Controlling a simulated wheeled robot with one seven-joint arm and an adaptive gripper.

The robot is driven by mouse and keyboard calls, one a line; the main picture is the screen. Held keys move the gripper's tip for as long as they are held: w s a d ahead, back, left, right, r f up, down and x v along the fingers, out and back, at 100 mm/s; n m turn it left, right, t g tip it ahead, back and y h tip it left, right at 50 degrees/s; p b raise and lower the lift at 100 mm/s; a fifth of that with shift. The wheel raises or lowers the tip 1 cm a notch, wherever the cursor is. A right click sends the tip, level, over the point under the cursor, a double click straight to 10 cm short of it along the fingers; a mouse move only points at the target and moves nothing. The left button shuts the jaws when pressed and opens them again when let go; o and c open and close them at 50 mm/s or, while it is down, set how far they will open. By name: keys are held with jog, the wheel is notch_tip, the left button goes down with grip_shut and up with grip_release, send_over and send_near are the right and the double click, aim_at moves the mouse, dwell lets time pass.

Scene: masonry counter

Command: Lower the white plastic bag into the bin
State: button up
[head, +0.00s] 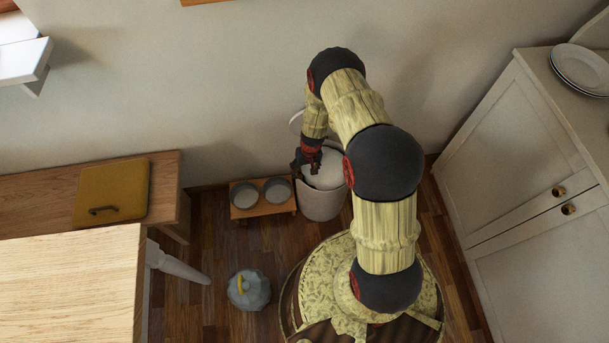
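The bin (320,207) is a pale, round container on the floor against the wall, partly behind my arm. A pale disc, perhaps its raised lid, shows behind my arm at the bin's back left. My gripper (305,160) is at the upper left rim of the bin, pointing down. Its fingers are dark and small, and I cannot tell whether they are open or shut, or hold anything. A white surface (328,172) shows inside the bin's mouth; I cannot tell if it is the white plastic bag or the bin's inside.
A wooden stand (262,210) with two bowls is close left of the bin. A lumpy grey-white object with a yellow part (249,291) sits on the floor at front left. A wooden table (70,285) is at left, a white cabinet (540,200) at right.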

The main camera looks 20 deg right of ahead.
notch_tip(320, 180, up, 10)
jog(key=shift+s+d+f, duration=0.2)
jog(key=shift+s+d, duration=0.05)
jog(key=shift+d, duration=0.15)
jog(key=s+a+g, duration=0.2)
jog(key=s, duration=0.4)
jog(key=s+a+r+t+p, duration=0.2)
jog(key=s+r, duration=0.3)
jog(key=r, duration=1.4)
jog(key=s+a+r+n+t+p, duration=0.1)
jog(key=s+r, duration=0.5)
jog(key=r, duration=1.4)
jog(key=s+a+r+n+t+h+p, duration=0.1)
jog(key=s+a+r+t+p, duration=0.2)
jog(key=r, duration=1.6)
jog(key=s+t+p, duration=0.1)
jog(key=s, duration=0.2)
jog(key=shift+r, duration=0.15)
